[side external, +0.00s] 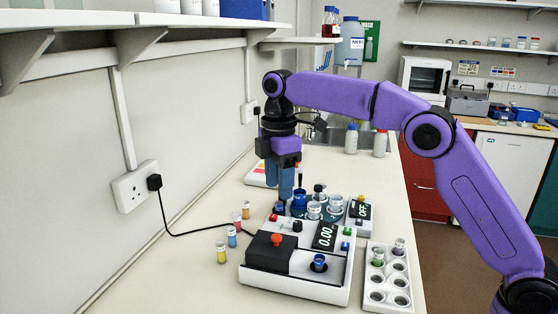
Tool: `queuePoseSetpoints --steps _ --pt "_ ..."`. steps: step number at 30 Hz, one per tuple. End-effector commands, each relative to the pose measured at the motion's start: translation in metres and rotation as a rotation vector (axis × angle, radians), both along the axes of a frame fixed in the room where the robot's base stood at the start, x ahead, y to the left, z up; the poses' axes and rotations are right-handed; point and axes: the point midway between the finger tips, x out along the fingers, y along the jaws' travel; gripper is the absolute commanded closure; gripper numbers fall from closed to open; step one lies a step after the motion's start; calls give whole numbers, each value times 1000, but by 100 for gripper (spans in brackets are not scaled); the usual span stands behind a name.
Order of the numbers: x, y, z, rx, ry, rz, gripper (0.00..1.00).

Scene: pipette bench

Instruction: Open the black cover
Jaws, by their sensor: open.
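The black cover (267,256) is a low dark box with an orange-red knob (277,240) on top. It sits on the front left of the white instrument (297,289) and looks closed. My gripper (284,198) points down above the back of the instrument, behind and above the cover, and does not touch it. It is open, with its blue fingers partly overlapping in this view. I cannot tell whether anything is between the fingers.
Behind the instrument are several round containers (314,210). A white rack (388,277) with capped vials stands at right. Small coloured vials (221,253) stand at left, near a black cable (197,231). The wall is close on the left. The front left bench is clear.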

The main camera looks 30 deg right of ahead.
Motion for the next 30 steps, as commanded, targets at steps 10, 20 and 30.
queuePoseSetpoints --steps 10,20,30 --pt "1 0 37 1 -1 -1 48" --pt "0 0 46 0 0 0 48" --pt "0 0 46 0 1 0 48"
